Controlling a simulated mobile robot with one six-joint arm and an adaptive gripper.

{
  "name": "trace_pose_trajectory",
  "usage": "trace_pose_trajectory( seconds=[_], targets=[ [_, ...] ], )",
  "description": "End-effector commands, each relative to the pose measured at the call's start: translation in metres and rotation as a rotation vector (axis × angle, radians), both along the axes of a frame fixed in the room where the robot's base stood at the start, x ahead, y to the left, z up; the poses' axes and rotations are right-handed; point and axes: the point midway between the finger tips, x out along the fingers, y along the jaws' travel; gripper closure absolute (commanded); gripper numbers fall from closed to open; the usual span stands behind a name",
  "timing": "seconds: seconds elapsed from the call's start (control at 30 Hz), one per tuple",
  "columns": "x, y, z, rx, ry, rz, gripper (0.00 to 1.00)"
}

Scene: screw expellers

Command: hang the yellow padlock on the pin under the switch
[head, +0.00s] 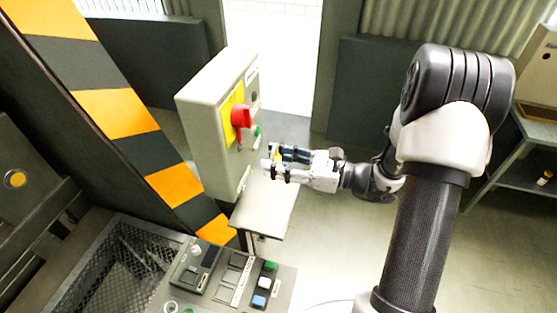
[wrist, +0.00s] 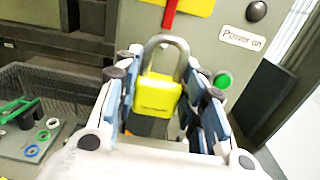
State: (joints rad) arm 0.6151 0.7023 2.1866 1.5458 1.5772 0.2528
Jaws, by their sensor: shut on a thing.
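The yellow padlock (wrist: 158,95) is held upright between the fingers of my gripper (wrist: 163,78) in the wrist view, its grey shackle upward. A little of the padlock (head: 275,153) shows between the fingers in the head view. My gripper (head: 268,166) is in front of the grey switch box, below and right of the red switch handle (head: 241,116). The handle (wrist: 170,12) is above the shackle in the wrist view, on a yellow plate (wrist: 200,6). I cannot make out the pin clearly, nor whether the shackle touches anything.
A green button (wrist: 222,80) and a "Power on" label are right of the padlock. The switch box (head: 208,115) stands on a small grey table (head: 268,210). A striped post (head: 120,112) is left. A button panel (head: 240,285) and mesh basket (head: 120,262) are in front.

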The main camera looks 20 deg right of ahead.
Motion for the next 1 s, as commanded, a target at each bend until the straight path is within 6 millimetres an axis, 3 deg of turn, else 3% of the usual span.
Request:
trace_pose_trajectory(
  seconds=[1.0],
  targets=[
    [0.008,0.012,0.0,-0.001,-0.001,0.0,0.89]
  ],
)
